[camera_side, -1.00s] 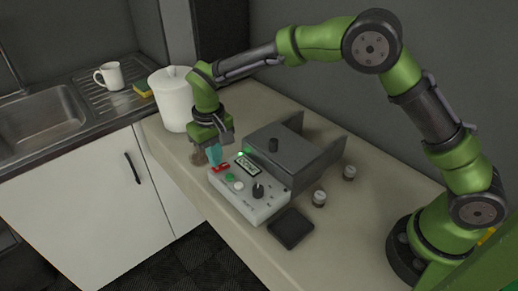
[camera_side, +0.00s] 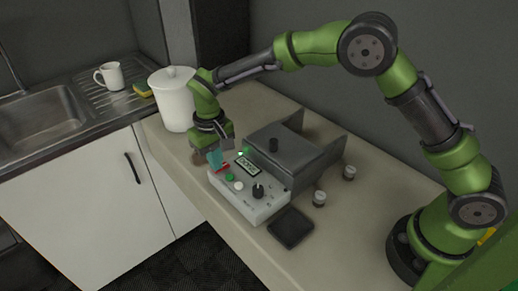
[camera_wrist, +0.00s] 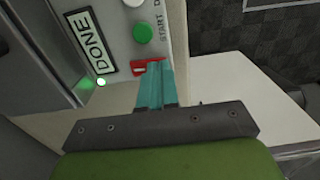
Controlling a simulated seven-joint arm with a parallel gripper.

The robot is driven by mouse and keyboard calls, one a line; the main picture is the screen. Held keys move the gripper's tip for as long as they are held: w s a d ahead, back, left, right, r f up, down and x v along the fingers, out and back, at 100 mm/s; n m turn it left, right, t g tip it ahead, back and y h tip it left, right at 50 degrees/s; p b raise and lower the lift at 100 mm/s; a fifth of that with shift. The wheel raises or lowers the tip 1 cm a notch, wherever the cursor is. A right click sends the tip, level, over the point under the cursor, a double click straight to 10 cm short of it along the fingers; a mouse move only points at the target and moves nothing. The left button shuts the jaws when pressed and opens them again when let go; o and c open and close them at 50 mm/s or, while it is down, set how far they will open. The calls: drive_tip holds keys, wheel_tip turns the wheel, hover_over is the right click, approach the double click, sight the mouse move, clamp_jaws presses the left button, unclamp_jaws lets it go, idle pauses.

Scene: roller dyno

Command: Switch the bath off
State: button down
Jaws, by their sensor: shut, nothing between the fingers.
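The bath is a grey lidded box (camera_side: 290,152) behind a pale control panel (camera_side: 250,203). Its display (camera_side: 247,166) reads DONE in the wrist view (camera_wrist: 91,42), and a small green lamp (camera_wrist: 101,82) beside it glows. A red switch (camera_side: 222,170) sits at the panel's far left corner; it also shows in the wrist view (camera_wrist: 140,69). My gripper (camera_side: 217,162) is shut and empty, its teal fingertips (camera_wrist: 154,68) at the red switch and covering part of it. I cannot tell whether they touch it, or which way the switch is set.
The panel also has a green START button (camera_wrist: 142,33), a white button (camera_side: 239,186) and a black knob (camera_side: 258,191). Two small jars (camera_side: 319,198) and a dark pad (camera_side: 291,227) lie to the right. A white canister (camera_side: 173,98) stands behind my gripper.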

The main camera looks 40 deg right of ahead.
drive_tip(key=shift+f, duration=0.15)
drive_tip(key=shift+r, duration=3.55)
